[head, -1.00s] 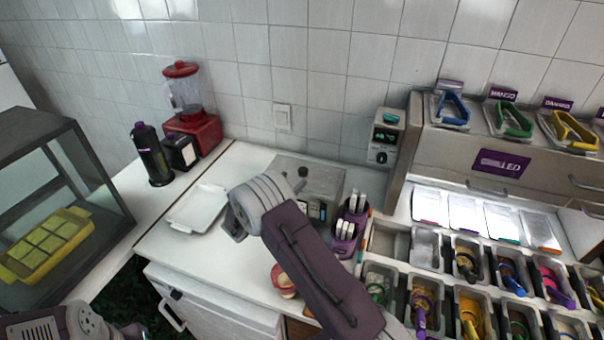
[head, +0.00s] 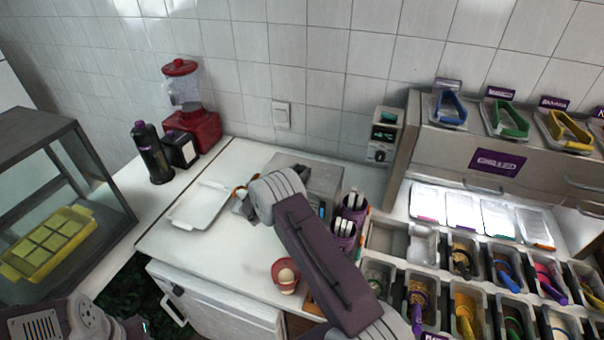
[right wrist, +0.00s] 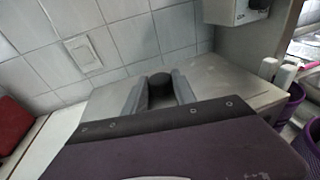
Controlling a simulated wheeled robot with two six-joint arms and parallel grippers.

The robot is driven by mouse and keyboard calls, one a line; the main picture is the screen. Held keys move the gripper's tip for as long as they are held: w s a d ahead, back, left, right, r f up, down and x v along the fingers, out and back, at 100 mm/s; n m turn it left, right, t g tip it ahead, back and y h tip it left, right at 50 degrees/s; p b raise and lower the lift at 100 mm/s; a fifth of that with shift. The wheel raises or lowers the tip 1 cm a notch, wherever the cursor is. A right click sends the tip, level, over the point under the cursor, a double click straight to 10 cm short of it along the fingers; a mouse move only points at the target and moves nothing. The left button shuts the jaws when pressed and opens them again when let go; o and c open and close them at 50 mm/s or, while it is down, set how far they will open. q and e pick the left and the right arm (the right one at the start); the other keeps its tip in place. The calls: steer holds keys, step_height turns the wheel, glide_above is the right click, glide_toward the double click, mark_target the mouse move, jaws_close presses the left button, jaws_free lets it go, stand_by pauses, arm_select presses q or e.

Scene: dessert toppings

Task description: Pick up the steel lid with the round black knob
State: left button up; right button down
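The steel lid (right wrist: 222,78) is a flat grey top on a box against the tiled wall. In the head view the lid (head: 322,174) is partly hidden by my right arm. Its round black knob (right wrist: 160,80) shows in the right wrist view, and is hidden in the head view. My right gripper (right wrist: 161,86) is open, one grey finger on either side of the knob in the picture. I cannot tell whether the fingers touch it. In the head view my left arm is at the bottom left, with its gripper (head: 132,328) cut off by the edge.
A white tray (head: 177,222) lies left of my right gripper. Purple holders (head: 343,236) stand right of the lid's box. A small red cup (head: 277,277) is on the counter in front. Topping bins (head: 440,285) fill the right; a red dispenser (head: 207,132) stands at back left.

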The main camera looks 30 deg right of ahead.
mark_target(301, 171)
steer(key=shift+d, duration=0.1)
steer(key=r+b, duration=0.1)
steer(key=r, duration=0.3)
steer(key=shift+s+r, duration=0.2)
steer(key=s+d+r+b, duration=0.1)
steer(key=s+r+b, duration=0.1)
steer(key=s+r, duration=0.4)
steer(key=s, duration=0.5)
steer(key=shift+d+r, duration=0.3)
steer(key=shift+r, duration=0.05)
